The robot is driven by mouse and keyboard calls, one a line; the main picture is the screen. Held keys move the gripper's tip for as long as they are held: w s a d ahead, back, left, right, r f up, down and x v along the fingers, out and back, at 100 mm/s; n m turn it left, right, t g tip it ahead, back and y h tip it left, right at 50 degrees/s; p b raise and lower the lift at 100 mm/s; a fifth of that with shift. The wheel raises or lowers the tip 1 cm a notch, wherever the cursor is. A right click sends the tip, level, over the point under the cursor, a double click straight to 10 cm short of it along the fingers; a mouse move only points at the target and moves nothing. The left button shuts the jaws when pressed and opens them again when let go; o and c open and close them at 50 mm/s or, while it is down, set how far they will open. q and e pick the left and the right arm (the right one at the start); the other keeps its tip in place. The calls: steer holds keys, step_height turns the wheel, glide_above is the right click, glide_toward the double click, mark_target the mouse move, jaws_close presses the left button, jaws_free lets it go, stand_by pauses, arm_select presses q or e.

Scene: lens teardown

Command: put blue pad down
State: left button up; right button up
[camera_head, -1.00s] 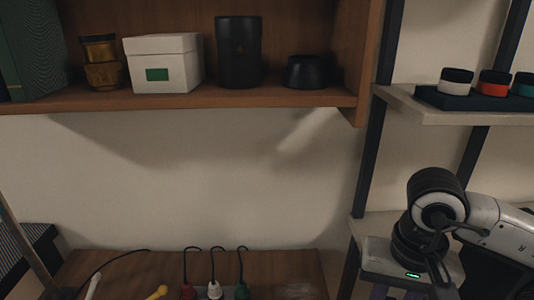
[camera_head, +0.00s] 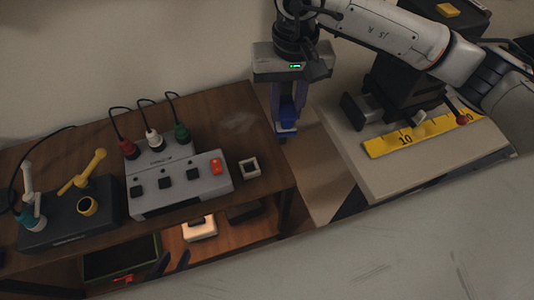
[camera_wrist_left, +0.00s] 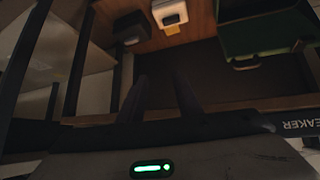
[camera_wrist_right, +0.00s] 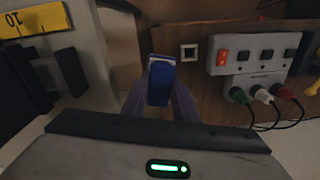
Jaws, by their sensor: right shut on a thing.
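The blue pad (camera_head: 287,110) is between the fingers of my right gripper (camera_head: 286,128), in the gap between the wooden desk and the pale bench. In the right wrist view the pad (camera_wrist_right: 160,84) stands out past the fingertips with a pale end. My right gripper is shut on it. A small white square holder (camera_head: 249,168) sits on the desk near its right edge, left of the pad; it also shows in the right wrist view (camera_wrist_right: 189,51).
On the desk (camera_head: 240,110) are a grey switch box (camera_head: 180,183) with plugs and a dark tray (camera_head: 70,215) with tools. The bench (camera_head: 365,185) at right carries a yellow ruler (camera_head: 390,145) and black equipment. A lower shelf holds a white box (camera_head: 200,228) and a green-lined bin (camera_head: 122,258).

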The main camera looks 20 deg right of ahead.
steer(key=shift+m, duration=0.8)
steer(key=shift+w+a+f+b, duration=0.25)
steer(key=shift+w+a+f, duration=0.2)
steer(key=shift+f, duration=2.2)
steer(key=shift+w+a+f+b, duration=0.3)
steer(key=shift+w+a+f, duration=0.15)
steer(key=shift+f, duration=2.2)
steer(key=shift+w+a+f+b, duration=0.3)
steer(key=shift+w+f, duration=0.25)
steer(key=shift+f, duration=2.1)
steer(key=shift+f, duration=0.2)
steer(key=o, duration=1)
steer(key=shift+c, duration=0.2)
step_height(320, 180, up, 12)
steer(key=shift+r, duration=0.2)
